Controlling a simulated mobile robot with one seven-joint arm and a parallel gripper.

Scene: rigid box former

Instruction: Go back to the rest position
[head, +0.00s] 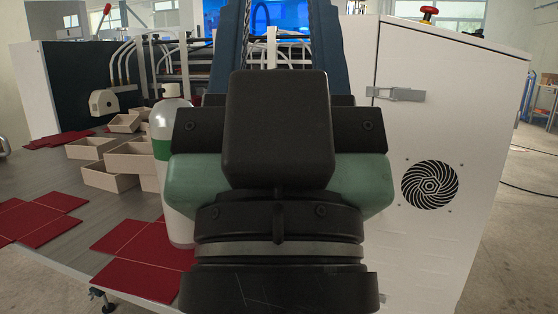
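A dark block with green side parts and a ringed black base, which I take to be part of my arm or my gripper (278,130), fills the middle of the head view. The arm's rest position is not marked by any visible thing.
A grey table (55,180) on the left carries open cardboard boxes (108,172) and flat red sheets (130,243). A white and green cylinder (172,180) stands beside my arm. A white cabinet (440,130) with a fan is close on the right. Open floor (525,220) shows at far right.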

